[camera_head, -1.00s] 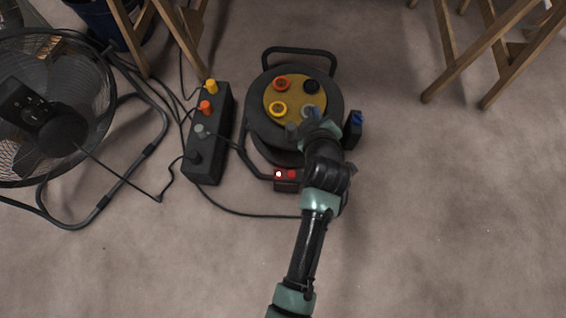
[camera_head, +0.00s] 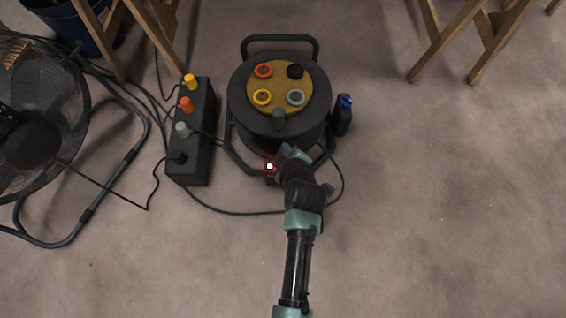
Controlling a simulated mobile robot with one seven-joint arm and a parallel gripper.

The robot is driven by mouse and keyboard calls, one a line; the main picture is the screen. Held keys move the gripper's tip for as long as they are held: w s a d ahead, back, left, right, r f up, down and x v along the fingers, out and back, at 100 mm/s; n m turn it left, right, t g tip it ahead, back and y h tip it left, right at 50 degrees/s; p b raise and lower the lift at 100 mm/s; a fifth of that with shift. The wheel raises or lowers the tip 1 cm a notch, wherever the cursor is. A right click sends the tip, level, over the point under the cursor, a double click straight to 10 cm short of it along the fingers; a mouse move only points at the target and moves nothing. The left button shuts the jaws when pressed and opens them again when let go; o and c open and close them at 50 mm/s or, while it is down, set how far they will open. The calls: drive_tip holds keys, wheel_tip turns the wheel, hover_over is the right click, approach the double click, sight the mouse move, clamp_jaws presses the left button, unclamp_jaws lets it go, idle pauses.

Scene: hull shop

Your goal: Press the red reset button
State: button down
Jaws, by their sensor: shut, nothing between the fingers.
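A black cable reel (camera_head: 240,100) stands on the floor with a yellow-brown socket face. At its front foot is a small dark red box (camera_head: 269,179) with a glowing white light (camera_head: 269,166). The red reset button, just right of that light, is hidden behind my arm. My gripper (camera_head: 287,149) is shut and empty, in front of the reel's lower edge and just above and right of the light. I cannot tell whether it touches the box or the reel.
A black power strip (camera_head: 195,155) with coloured plugs stands left of the reel, and a fan (camera_head: 40,120) is further left. A blue-topped black plug (camera_head: 344,115) is right of the reel. Cables cross the floor. Wooden legs stand behind. The right floor is clear.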

drive_tip(key=shift+f+b, duration=3.75)
drive_tip(key=shift+f, duration=0.55)
drive_tip(key=shift+f, duration=0.1)
drive_tip(key=shift+f+b, duration=0.3)
drive_tip(key=shift+f+b, duration=0.35)
drive_tip(key=shift+f, duration=0.15)
drive_tip(key=shift+r, duration=0.15)
drive_tip(key=shift+r+p, duration=0.75)
drive_tip(key=shift+p, duration=0.15)
wheel_tip(320, 180, up, 5)
drive_tip(key=p, duration=0.4)
drive_tip(key=shift+p, duration=0.35)
